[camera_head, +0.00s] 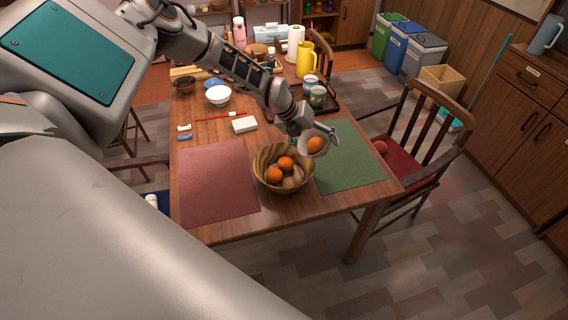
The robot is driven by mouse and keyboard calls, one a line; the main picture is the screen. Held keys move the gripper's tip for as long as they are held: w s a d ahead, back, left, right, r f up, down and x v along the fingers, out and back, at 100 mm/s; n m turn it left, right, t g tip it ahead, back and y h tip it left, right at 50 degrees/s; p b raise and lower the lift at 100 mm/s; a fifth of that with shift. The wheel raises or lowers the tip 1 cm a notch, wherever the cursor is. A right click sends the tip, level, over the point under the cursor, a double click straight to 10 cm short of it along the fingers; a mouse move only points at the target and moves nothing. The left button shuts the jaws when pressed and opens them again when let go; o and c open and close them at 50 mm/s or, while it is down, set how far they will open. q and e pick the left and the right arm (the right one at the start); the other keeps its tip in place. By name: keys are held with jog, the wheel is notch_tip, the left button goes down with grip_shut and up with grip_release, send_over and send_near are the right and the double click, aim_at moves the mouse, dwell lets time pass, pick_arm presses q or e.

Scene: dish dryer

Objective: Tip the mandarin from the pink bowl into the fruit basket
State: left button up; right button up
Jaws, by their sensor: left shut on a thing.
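The pink bowl (326,134) is pale and tilted, held in the air at the right rear of the fruit basket. The mandarin (316,145) shows inside its opening, which faces the camera. My left gripper (306,134) reaches in from the upper left and is shut on the bowl; its fingertips are partly hidden. The fruit basket (262,160) is a brown woven bowl on the table, between the two mats, with orange fruits (274,175) in it. The bowl is close beside the basket's right rim. My right gripper is out of view.
A red mat (215,185) lies left of the basket and a green mat (350,160) right. A white bowl (218,96), a white box (244,125), cups (317,96) and a yellow pitcher (306,60) stand farther back.

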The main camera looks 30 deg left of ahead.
aim_at(311, 140)
pick_arm(q)
jog(key=shift+s+a+r+t+h, duration=0.25)
jog(key=shift+s+a+t+h, duration=0.05)
jog(key=shift+s+a, duration=0.05)
jog(key=shift+r, duration=0.1)
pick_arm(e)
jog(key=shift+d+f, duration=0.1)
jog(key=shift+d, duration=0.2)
pick_arm(q)
jog(key=shift+s+a+r+t+h, duration=0.1)
jog(key=shift+t+h, duration=0.3)
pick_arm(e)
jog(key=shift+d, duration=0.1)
pick_arm(q)
jog(key=shift+s+a+r+t+h, duration=0.15)
jog(key=shift+a+r+t+h, duration=0.05)
jog(key=shift+r+t+h, duration=0.1)
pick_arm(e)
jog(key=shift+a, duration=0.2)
pick_arm(q)
jog(key=shift+s+r+t+h, duration=0.15)
jog(key=shift+r+t+h, duration=0.05)
jog(key=shift+t+h, duration=0.2)
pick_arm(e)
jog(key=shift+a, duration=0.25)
pick_arm(q)
jog(key=shift+a, duration=0.1)
jog(key=shift+s+a+r+t+h, duration=0.1)
jog(key=shift+r+t+h, duration=0.1)
jog(key=shift+t+h, duration=0.1)
